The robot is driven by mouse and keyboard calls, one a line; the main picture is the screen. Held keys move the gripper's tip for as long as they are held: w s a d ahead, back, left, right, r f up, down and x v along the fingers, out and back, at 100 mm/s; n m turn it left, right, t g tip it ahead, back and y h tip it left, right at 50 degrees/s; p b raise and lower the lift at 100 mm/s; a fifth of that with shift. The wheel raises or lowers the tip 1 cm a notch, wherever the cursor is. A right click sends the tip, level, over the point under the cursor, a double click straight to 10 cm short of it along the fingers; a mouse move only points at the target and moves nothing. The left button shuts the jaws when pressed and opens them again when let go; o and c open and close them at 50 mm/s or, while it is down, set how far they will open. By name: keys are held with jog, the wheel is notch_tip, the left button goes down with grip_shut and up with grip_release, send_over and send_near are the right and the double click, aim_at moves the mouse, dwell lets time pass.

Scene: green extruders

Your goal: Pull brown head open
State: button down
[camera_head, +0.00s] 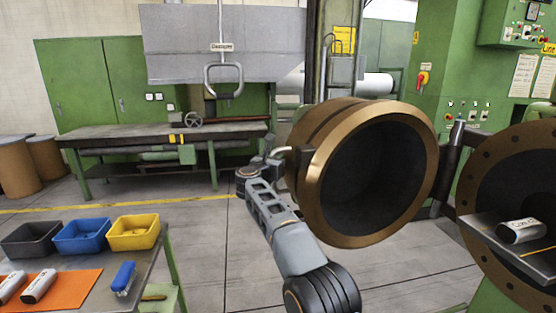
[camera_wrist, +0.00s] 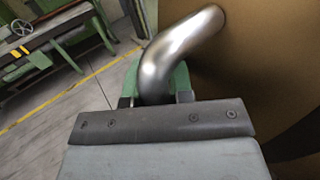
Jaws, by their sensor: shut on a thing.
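The brown head (camera_head: 318,150) is a round, hollow, brown-gold drum in the middle of the head view, with its dark opening facing me. It stands swung away from the round brown flange (camera_head: 491,192) of the green machine at the right. A bent metal handle (camera_wrist: 172,52) sticks out of the brown head, whose brown surface (camera_wrist: 255,50) fills the right of the wrist view. My gripper (camera_wrist: 155,98) is shut on the handle, with a green finger on each side of it. In the head view my gripper lies at the left side of the head, partly hidden.
A table with a black bin (camera_head: 30,240), a blue bin (camera_head: 82,237) and a yellow bin (camera_head: 134,233) stands at the lower left. A green workbench (camera_head: 120,135) is behind. A grey plate (camera_head: 483,235) holds a white object at the right. Floor between is clear.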

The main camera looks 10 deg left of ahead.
jog(key=shift+w+d+f, duration=0.2)
jog(key=shift+d+f, duration=0.05)
